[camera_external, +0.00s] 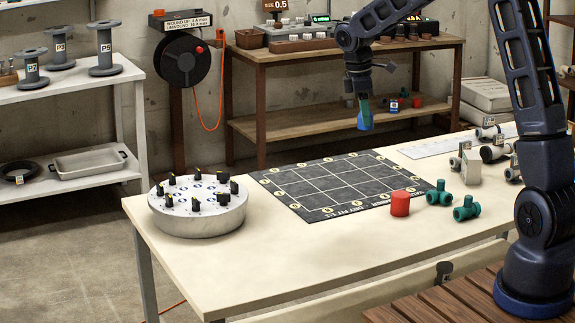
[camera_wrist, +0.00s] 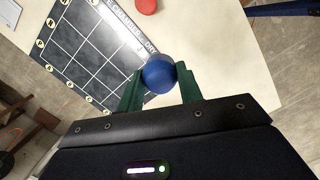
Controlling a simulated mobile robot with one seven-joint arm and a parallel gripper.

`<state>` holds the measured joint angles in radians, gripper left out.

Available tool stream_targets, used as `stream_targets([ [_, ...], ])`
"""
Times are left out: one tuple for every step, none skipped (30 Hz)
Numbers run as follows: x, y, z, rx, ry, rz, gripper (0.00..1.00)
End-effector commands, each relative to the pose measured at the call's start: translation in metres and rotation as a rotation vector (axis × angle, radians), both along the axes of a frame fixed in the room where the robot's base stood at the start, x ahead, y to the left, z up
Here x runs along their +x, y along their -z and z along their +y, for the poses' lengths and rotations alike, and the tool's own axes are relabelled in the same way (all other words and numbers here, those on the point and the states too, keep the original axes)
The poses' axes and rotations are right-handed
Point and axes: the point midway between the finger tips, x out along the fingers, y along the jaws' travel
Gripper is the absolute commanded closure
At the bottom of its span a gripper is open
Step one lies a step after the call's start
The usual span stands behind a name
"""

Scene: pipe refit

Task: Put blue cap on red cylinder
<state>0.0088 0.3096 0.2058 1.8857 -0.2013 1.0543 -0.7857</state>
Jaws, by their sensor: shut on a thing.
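The red cylinder (camera_external: 400,203) stands upright on the white table beside the near right edge of the dark grid mat. Its top shows in the wrist view (camera_wrist: 147,5) at the upper edge. My gripper (camera_external: 365,108) is raised above the far side of the table, well clear of the cylinder. Its green fingers (camera_wrist: 160,86) are shut on the blue cap (camera_wrist: 159,75), which looks round in the wrist view. The cap also shows hanging below the fingers in the external view (camera_external: 364,121). Nothing visible sits on top of the cylinder.
The grid mat (camera_external: 335,178) lies flat on the table. Green pipe fittings (camera_external: 467,208) lie right of the cylinder, and a metal fitting (camera_external: 466,165) stands behind them. A round dial unit (camera_external: 198,219) stands on the left. The table's front middle is clear.

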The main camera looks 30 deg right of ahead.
Motion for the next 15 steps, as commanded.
stream_targets([
  [-0.004,-0.002,-0.019,-0.001,0.047,-0.002,0.85],
  [-0.006,-0.003,-0.029,-0.002,0.074,-0.001,0.85],
  [-0.010,-0.004,-0.041,-0.002,0.108,-0.001,0.85],
  [-0.012,-0.005,-0.050,-0.002,0.132,0.000,0.85],
  [-0.014,-0.005,-0.058,-0.003,0.154,0.000,0.85],
  [-0.018,-0.006,-0.067,-0.003,0.182,0.000,0.85],
  [-0.020,-0.007,-0.074,-0.003,0.202,0.000,0.85],
  [-0.022,-0.007,-0.080,-0.004,0.219,0.000,0.85],
  [-0.025,-0.008,-0.086,-0.003,0.238,0.001,0.85],
  [-0.027,-0.008,-0.091,-0.003,0.253,0.001,0.85],
  [-0.028,-0.008,-0.095,-0.003,0.265,0.001,0.85],
  [-0.030,-0.008,-0.098,-0.004,0.277,0.001,0.85],
  [-0.031,-0.009,-0.101,-0.004,0.284,0.001,0.85],
  [-0.031,-0.008,-0.102,-0.004,0.290,0.002,0.85],
  [-0.032,-0.007,-0.104,-0.004,0.295,0.002,0.85],
])
